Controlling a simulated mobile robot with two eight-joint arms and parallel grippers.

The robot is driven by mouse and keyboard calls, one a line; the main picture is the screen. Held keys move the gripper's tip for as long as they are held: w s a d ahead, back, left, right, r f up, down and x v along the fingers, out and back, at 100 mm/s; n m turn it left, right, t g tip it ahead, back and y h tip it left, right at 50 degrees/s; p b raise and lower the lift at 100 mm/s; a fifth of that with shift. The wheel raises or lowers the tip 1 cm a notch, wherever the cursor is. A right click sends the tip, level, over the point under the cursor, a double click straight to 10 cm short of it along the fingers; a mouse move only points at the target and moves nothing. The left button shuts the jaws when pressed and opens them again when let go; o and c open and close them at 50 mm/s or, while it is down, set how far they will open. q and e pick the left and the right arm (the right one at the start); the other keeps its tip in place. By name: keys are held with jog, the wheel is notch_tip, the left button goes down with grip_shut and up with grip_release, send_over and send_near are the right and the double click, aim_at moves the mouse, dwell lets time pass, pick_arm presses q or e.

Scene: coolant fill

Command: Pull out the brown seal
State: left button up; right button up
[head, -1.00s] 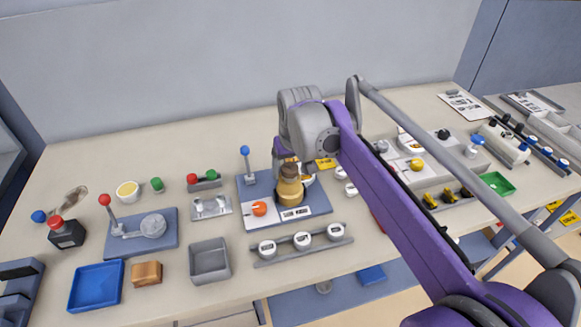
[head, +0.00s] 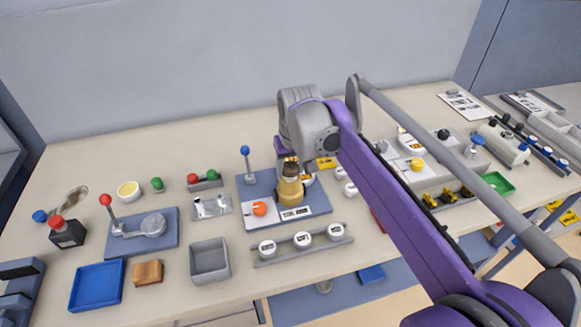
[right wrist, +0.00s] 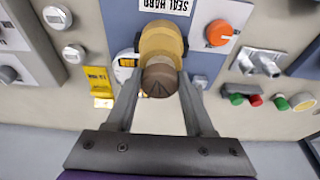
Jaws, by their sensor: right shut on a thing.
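The brown seal (right wrist: 159,79) is a short, dark brown, cone-ended plug in line with the brass-coloured neck (right wrist: 161,42). My right gripper (right wrist: 160,76) has its two fingers on either side of the seal, shut on it. In the head view the brass neck (head: 290,191) stands upright on a blue-grey plate (head: 318,197), under my right gripper (head: 290,162). The fingers hide much of the seal there. I cannot tell whether there is a gap between seal and neck. My left gripper is not in view.
An orange knob (head: 260,209) and a blue-tipped lever (head: 245,151) stand close to the neck. White round gauges (head: 302,239) line a rail in front. A grey open bin (head: 209,260) and a blue tray (head: 96,287) sit at front left. The back of the bench is clear.

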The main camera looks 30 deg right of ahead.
aim_at(289, 164)
jog(key=shift+r, duration=0.25)
jog(key=shift+r+p, duration=1.85)
jog(key=shift+r, duration=0.3)
